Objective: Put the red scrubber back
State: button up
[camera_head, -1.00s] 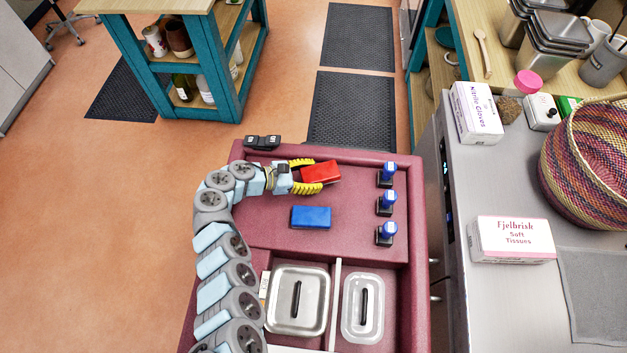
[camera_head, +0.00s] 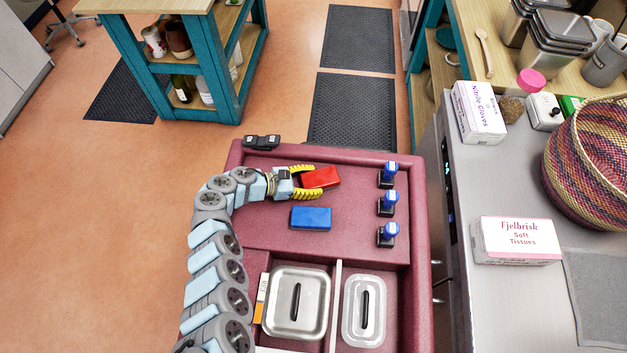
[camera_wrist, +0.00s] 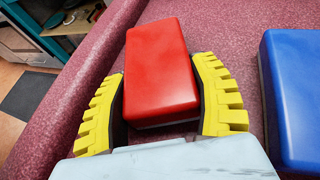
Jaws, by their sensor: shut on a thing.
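The red scrubber (camera_head: 321,177) is a red block with a grey underside, at the far part of the maroon tray top (camera_head: 285,238). My gripper (camera_head: 312,178) has its yellow ribbed fingers on either side of it, shut on it. In the wrist view the red scrubber (camera_wrist: 160,75) sits between the two yellow fingers (camera_wrist: 162,98). It is low over or on the maroon surface; I cannot tell whether it touches. A blue block (camera_head: 311,218) lies just nearer, and in the wrist view it (camera_wrist: 295,95) is to the right, apart from my gripper.
Several blue-topped stamps (camera_head: 387,203) stand in a row along the right side. A lidded metal container (camera_head: 297,302) and a clear lidded container (camera_head: 364,310) sit in nearer compartments. A black item (camera_head: 262,142) is on the far left rim. The grey counter (camera_head: 505,190) is to the right.

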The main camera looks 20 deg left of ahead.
jog(key=shift+f, duration=0.25)
jog(key=o, duration=1.2)
jog(key=shift+w, duration=0.2)
jog(key=shift+o, duration=0.2)
jog(key=shift+s, duration=0.1)
jog(key=shift+r, duration=0.25)
jog(key=shift+s+a+r+p, duration=0.15)
jog(key=shift+s+a+p, duration=0.05)
jog(key=shift+s+p, duration=0.15)
jog(key=p+v, duration=0.1)
jog(key=v, duration=1)
jog(key=shift+a+r, duration=0.15)
jog(key=shift+a, duration=0.05)
